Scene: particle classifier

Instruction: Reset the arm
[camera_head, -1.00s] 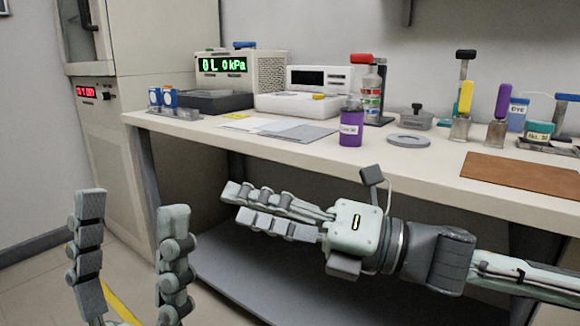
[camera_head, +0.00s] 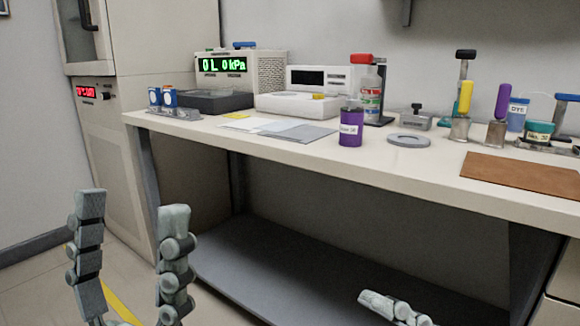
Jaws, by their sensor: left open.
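My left gripper (camera_head: 132,202) is at the lower left, in front of the bench. Its two grey-green segmented fingers point up, stand well apart and have nothing between them. Of my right gripper (camera_head: 396,308), only part of a finger shows at the bottom edge, right of the middle, below the bench top. The rest of it is out of the picture, so I cannot tell whether it is open or shut.
The white bench (camera_head: 420,180) carries a purple jar (camera_head: 351,128), a red-capped bottle (camera_head: 370,92), a brown mat (camera_head: 520,173) and a pressure display unit (camera_head: 240,73). A grey lower shelf (camera_head: 290,275) is empty. A cabinet (camera_head: 115,150) stands at left.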

